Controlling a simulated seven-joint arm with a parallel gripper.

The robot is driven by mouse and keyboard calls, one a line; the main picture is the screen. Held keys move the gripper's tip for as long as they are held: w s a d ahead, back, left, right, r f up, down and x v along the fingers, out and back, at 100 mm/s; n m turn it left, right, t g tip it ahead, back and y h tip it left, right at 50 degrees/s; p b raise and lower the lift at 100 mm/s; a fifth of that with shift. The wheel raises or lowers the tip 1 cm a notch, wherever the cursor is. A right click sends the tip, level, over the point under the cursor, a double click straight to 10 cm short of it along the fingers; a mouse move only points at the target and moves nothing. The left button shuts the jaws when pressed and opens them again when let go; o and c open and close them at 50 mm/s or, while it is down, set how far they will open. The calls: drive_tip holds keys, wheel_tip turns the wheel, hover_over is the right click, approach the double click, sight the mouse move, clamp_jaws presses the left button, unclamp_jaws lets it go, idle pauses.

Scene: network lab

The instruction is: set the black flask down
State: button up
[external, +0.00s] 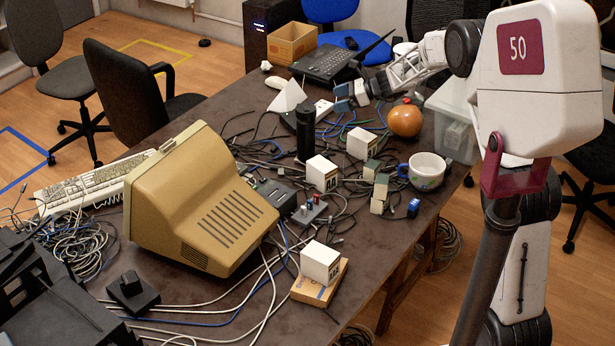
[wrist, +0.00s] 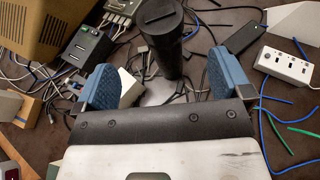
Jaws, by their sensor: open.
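The black flask (external: 305,132) stands upright on the dark table (external: 232,98), among loose cables, to the right of the beige monitor. My gripper (external: 351,96) is above the table, to the right of the flask and apart from it in the external view. In the wrist view the flask (wrist: 164,38) is ahead of my gripper (wrist: 164,82), roughly centred between the two blue fingers. The fingers are wide apart with gaps on both sides of the flask, and nothing is held.
White boxes (external: 321,174) stand near the flask. A white power strip (wrist: 285,66) lies right of my gripper. Cables cover much of the surface.

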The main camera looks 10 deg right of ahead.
drive_tip(key=s+d+r+n+g+h, duration=0.1)
drive_tip(key=s+d+r+n+h, duration=0.3)
drive_tip(key=s, duration=0.6)
drive_tip(key=s+d+r+n, duration=0.25)
drive_tip(key=s+r, duration=0.35)
drive_tip(key=s, duration=0.4)
drive_tip(key=s+d+r+n+g+h, duration=0.15)
drive_tip(key=s+r+n, duration=0.3)
drive_tip(key=s, duration=0.55)
drive_tip(key=s+d+n+h, duration=0.2)
drive_tip(key=s+d+n, duration=0.1)
drive_tip(key=s, duration=0.8)
drive_tip(key=s+d+n+t+h, duration=0.1)
drive_tip(key=s+d+n+h, duration=0.2)
drive_tip(key=s, duration=0.9)
drive_tip(key=s+d+n+t+h, duration=0.1)
drive_tip(key=s+d+n+h, duration=0.2)
drive_tip(key=s+d, duration=0.4)
drive_tip(key=s, duration=0.4)
drive_tip(key=shift+s+d+f, duration=0.2)
drive_tip(key=shift+f, duration=0.2)
